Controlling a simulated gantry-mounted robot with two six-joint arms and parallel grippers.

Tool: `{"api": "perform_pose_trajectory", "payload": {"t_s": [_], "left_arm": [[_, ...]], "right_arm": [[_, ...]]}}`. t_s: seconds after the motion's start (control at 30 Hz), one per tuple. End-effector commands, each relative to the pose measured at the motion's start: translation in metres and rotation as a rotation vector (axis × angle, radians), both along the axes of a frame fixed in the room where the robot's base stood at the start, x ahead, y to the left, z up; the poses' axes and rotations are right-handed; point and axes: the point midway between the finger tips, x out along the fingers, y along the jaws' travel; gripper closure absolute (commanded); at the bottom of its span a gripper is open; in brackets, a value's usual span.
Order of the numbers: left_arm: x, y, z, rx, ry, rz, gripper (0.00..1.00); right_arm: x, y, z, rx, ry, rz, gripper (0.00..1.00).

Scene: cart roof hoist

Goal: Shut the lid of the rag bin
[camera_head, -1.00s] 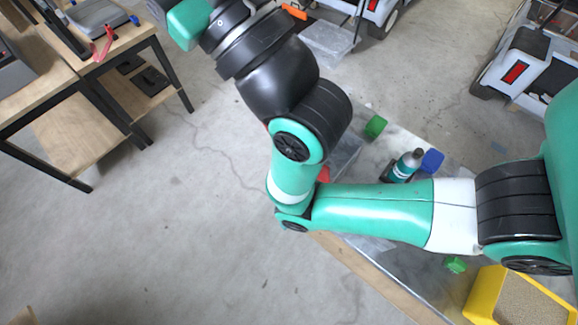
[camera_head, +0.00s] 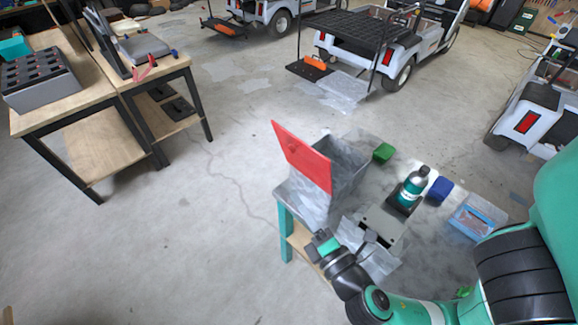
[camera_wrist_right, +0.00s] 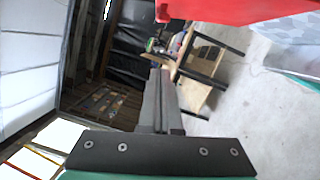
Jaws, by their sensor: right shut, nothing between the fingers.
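The rag bin (camera_head: 352,168) is an open grey metal box on the bench, and its top opening shows. Its red lid (camera_head: 302,157) stands raised along the bin's left side. My right gripper (camera_head: 320,238) is shut and empty, in front of the bin and below the lid in the head view. In the right wrist view its fingers (camera_wrist_right: 163,100) are together, and the red lid (camera_wrist_right: 225,10) shows above and beyond them. I see no contact between the gripper and the lid. My left gripper is not in view.
The bench also holds a green block (camera_head: 383,152), a teal bottle (camera_head: 412,186), a blue block (camera_head: 439,189), a grey box (camera_head: 384,228) and a blue tray (camera_head: 474,220). A wooden workbench (camera_head: 100,97) stands at left. Floor left of the bin is clear.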

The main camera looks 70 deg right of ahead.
Motion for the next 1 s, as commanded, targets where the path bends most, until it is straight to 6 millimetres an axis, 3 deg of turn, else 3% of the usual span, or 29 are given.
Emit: {"api": "perform_pose_trajectory", "payload": {"t_s": [0.27, 0.6, 0.8, 1.0], "left_arm": [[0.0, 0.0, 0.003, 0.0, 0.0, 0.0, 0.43], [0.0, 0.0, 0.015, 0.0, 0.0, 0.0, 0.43], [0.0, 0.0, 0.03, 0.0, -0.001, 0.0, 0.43], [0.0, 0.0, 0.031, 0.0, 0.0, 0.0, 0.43]], "right_arm": [[0.02, -0.02, 0.004, 0.002, -0.005, -0.009, 1.0], [0.078, -0.068, 0.01, 0.003, -0.006, -0.006, 1.0], [0.062, -0.093, 0.018, 0.004, -0.001, -0.004, 1.0], [0.059, -0.099, 0.019, 0.002, -0.002, -0.001, 1.0]]}}
